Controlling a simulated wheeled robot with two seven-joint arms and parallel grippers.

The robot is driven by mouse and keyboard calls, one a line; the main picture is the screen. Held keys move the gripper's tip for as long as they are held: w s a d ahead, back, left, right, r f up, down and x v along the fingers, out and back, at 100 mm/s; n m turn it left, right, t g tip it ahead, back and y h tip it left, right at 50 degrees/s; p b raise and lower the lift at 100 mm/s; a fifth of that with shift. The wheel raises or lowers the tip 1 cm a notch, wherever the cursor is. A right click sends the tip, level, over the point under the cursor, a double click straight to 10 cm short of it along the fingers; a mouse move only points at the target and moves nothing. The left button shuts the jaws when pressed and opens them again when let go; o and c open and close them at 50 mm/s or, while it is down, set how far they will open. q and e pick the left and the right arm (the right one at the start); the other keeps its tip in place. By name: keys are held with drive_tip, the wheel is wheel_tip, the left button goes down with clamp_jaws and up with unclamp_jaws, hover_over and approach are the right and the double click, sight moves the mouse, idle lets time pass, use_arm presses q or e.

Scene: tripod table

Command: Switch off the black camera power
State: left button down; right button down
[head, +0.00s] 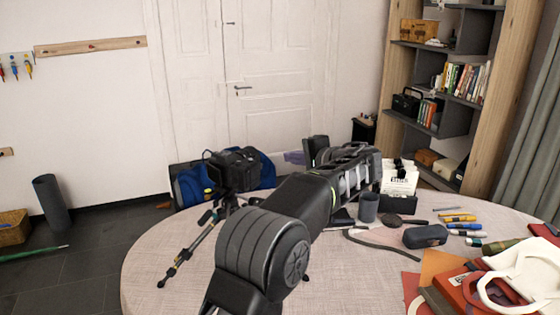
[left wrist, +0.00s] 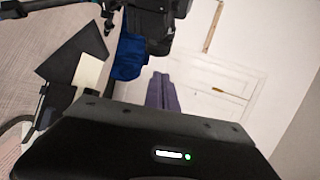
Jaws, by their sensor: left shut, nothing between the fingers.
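The black camera (head: 236,168) sits on a tripod (head: 190,250) at the back left of the round table (head: 150,285). Its dark body also fills the top middle of the left wrist view (left wrist: 155,20). My left gripper (head: 287,157) is to the right of the camera, at about its height, with its purple fingers shut, empty and pointing left towards it. In the left wrist view the closed fingers (left wrist: 161,76) point up at the camera, apparently with a gap. I cannot make out the power switch. My right gripper is in neither view.
A blue bag (head: 195,187) is behind the camera. A grey cup (head: 368,207), a dark case (head: 425,236), several markers (head: 458,218) and a red bag (head: 475,292) occupy the table's right side. The table's front left is clear.

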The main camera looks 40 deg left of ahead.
use_arm(q)
drive_tip(key=d, duration=0.1)
drive_tip(key=d+r, duration=0.1)
drive_tip(key=d, duration=0.3)
drive_tip(key=shift+r, duration=0.35)
drive_tip(key=shift+d, duration=0.1)
